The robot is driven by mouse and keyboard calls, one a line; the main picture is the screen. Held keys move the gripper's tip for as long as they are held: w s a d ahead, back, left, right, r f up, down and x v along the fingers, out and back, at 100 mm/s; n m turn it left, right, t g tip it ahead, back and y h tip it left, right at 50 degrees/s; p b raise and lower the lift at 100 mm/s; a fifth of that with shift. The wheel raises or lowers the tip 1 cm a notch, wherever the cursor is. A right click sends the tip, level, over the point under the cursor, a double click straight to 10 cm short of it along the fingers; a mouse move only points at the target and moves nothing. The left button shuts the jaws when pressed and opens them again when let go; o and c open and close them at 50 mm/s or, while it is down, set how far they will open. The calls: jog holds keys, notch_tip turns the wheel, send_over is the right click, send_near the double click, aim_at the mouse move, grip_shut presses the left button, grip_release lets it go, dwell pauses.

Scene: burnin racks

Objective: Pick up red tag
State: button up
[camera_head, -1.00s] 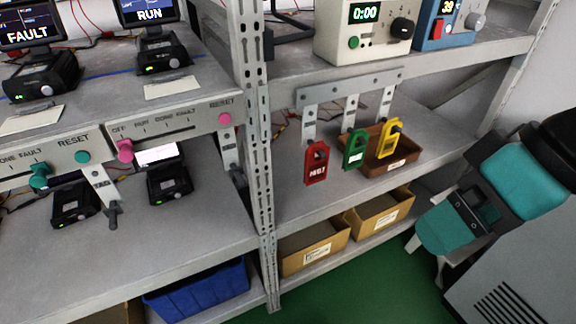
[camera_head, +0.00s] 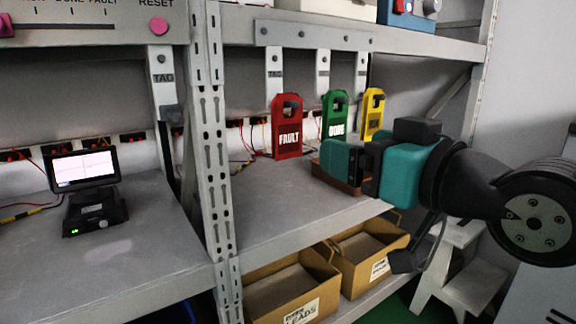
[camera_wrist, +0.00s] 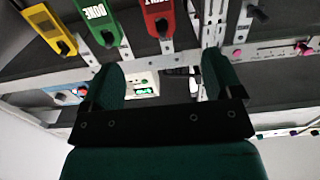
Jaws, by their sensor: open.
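The red tag (camera_head: 287,126), marked FAULT, hangs from a hook on the rack's tag rail, left of the green tag (camera_head: 335,116) and the yellow tag (camera_head: 373,113). My gripper (camera_head: 345,165) is right of and below the red tag in the head view, apart from it. In the wrist view the red tag (camera_wrist: 159,18) is at the top, just beyond my gripper (camera_wrist: 162,78). The two fingers are wide apart with nothing held between them. The wrist picture appears upside down, and the red tag's end is cut off by the frame edge.
A brown tray (camera_head: 340,178) is on the shelf under the tags, partly hidden by my gripper. The upright post (camera_head: 212,130) stands left of the red tag. Cardboard bins (camera_head: 292,290) fill the lower shelf. A small device (camera_head: 93,207) is on the left shelf.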

jog(key=p, duration=1.3)
send_near(289, 124)
jog(key=p+x, duration=0.4)
jog(key=x, duration=0.2)
jog(key=shift+a+f, duration=0.1)
jog(key=shift+f, duration=0.05)
jog(key=p+x, duration=0.4)
jog(key=shift+w, duration=0.15)
jog(key=shift+w+a+f+p, duration=0.2)
jog(key=shift+w+p, duration=0.15)
jog(key=c, duration=1)
